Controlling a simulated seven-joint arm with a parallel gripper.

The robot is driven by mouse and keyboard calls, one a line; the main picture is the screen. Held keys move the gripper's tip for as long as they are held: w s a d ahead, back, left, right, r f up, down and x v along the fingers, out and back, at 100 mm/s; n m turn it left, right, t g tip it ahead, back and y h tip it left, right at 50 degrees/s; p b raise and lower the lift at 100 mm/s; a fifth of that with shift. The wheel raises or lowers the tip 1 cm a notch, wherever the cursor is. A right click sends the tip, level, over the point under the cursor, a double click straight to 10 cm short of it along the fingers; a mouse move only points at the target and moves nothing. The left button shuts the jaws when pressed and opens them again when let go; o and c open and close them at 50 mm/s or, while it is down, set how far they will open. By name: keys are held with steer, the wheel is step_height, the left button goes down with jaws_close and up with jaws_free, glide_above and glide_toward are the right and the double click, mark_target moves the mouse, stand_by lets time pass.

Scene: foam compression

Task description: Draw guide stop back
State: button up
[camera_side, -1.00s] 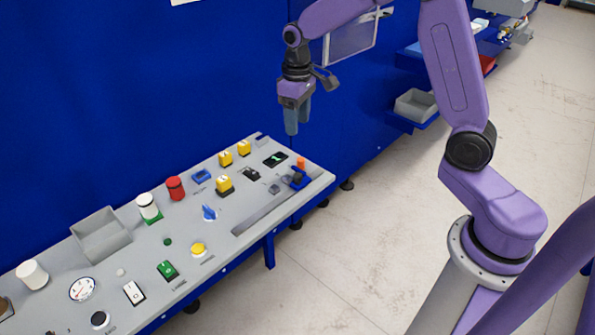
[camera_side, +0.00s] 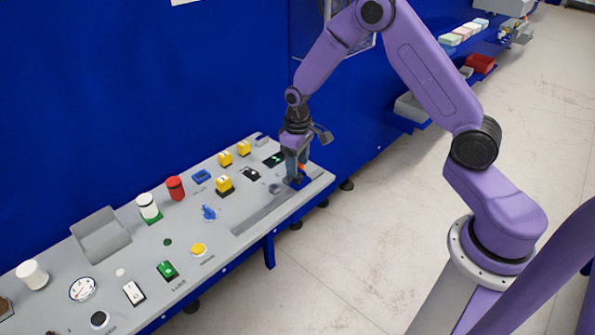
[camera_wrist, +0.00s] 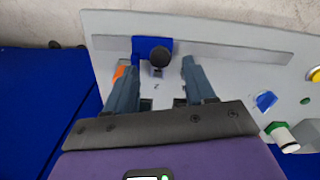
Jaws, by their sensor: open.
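The guide stop is a blue block with a black round knob (camera_wrist: 157,54), set at one end of a long grey slot (camera_wrist: 220,45) in the panel. In the side view the blue stop (camera_side: 294,181) shows at the slot's right end, partly hidden by my fingers. My gripper (camera_side: 297,168) points down at it from just above. In the wrist view my gripper (camera_wrist: 157,75) is open, its two grey-blue fingers apart with the knob showing between and beyond the tips. I cannot tell whether a finger touches the stop. Nothing is held.
An orange part (camera_wrist: 118,72) sits close beside one finger. A blue rotary knob (camera_side: 208,212), yellow switches (camera_side: 225,184) and a red button (camera_side: 175,188) stand left on the panel. A blue wall rises behind.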

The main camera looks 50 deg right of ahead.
steer(key=shift+f, duration=1.75)
jaws_close()
steer(key=a, duration=2.2)
steer(key=shift+a, duration=0.2)
steer(key=shift+c, duration=0.9)
jaws_free()
steer(key=shift+o, duration=0.9)
